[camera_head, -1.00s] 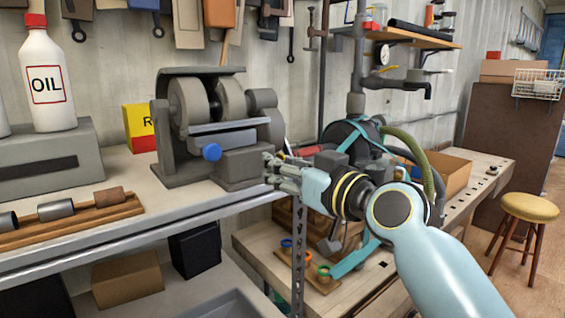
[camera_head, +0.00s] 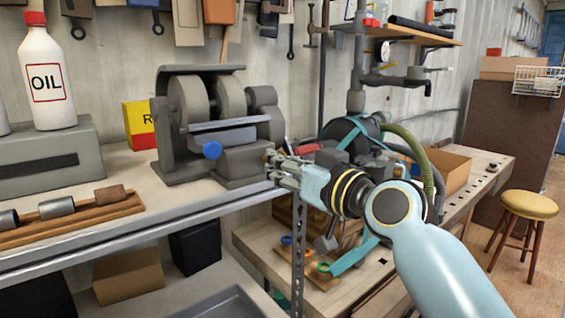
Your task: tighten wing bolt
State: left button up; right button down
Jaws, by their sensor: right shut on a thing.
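A grey bench grinder (camera_head: 205,112) stands on the shelf, with a blue knob (camera_head: 211,150) on its front. My right gripper (camera_head: 271,168) is at the lower right side of the grinder, with its fingers pointing left. My left gripper is not in view.
A white oil bottle (camera_head: 48,75) stands at the left on a grey box (camera_head: 50,155). A wooden rack (camera_head: 85,222) with cylinders lies at the shelf's front left. A lower workbench (camera_head: 345,290) and a stool (camera_head: 528,207) are at the right.

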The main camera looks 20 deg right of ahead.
jog(key=m+p, duration=0.1)
jog(key=m, duration=0.3)
jog(key=shift+d+p, duration=0.1)
jog(key=shift+p, duration=0.2)
jog(key=m+p, duration=0.2)
jog(key=m, duration=0.2)
jog(key=shift+m, duration=0.3)
jog(key=shift+d+f+m+p, duration=0.15)
jog(key=shift+m+p, duration=0.65)
jog(key=shift+m, duration=1.35)
jog(key=shift+a+f+m+p, duration=0.1)
jog(key=shift+m+p, duration=0.7)
jog(key=shift+m, duration=1.35)
jog(key=c, duration=1.5)
grip_release()
jog(key=shift+d, duration=0.1)
